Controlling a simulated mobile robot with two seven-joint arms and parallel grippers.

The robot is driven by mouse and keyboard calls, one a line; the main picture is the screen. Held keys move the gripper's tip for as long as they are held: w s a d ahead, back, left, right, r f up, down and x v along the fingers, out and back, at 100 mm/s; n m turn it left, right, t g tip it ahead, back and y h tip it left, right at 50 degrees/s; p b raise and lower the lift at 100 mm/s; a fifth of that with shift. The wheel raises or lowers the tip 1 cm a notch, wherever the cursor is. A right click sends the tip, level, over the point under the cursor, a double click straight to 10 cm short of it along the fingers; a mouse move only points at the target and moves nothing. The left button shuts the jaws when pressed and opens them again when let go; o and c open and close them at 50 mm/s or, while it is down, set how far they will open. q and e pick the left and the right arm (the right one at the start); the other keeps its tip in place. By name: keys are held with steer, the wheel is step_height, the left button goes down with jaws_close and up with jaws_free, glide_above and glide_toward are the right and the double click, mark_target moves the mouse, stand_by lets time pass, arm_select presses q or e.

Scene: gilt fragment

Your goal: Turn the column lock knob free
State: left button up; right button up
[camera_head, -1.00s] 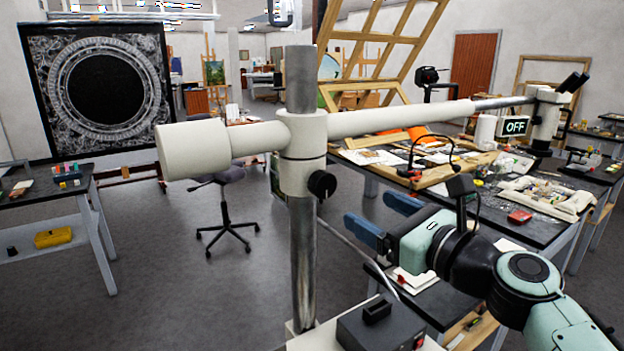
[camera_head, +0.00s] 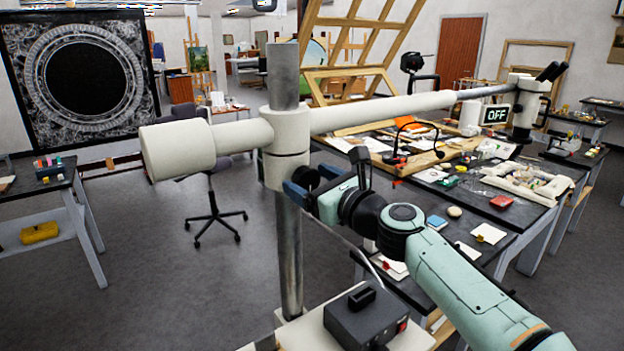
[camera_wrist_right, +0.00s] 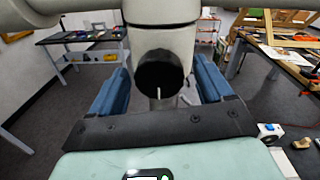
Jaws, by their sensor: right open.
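The black column lock knob (camera_head: 305,177) sticks out from the cream collar (camera_head: 286,150) on the metal column (camera_head: 290,250). My right gripper (camera_head: 303,184) is open at the knob, its blue fingers partly hiding it in the head view. In the right wrist view the round knob (camera_wrist_right: 160,71) sits between the two open blue fingers, with a gap visible on each side. A small pale line shows at the knob's lower face. My left gripper is not in view.
A cream horizontal arm (camera_head: 390,110) runs from the collar to a microscope head (camera_head: 527,95) with an OFF display (camera_head: 495,114). A black control box (camera_head: 366,318) stands below by the column. A cluttered worktable (camera_head: 510,215) lies right.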

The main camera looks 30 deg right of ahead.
steer(key=shift+c, duration=0.4)
steer(key=c, duration=1)
steer(key=shift+o, duration=0.2)
steer(key=n, duration=0.4)
steer(key=shift+a+r+n, duration=0.1)
steer(key=shift+a+n, duration=0.05)
steer(key=shift+n, duration=0.15)
steer(key=n, duration=0.3)
steer(key=shift+n, duration=0.3)
steer(key=n, duration=0.4)
steer(key=shift+n+h, duration=0.3)
steer(key=shift+n, duration=1.7)
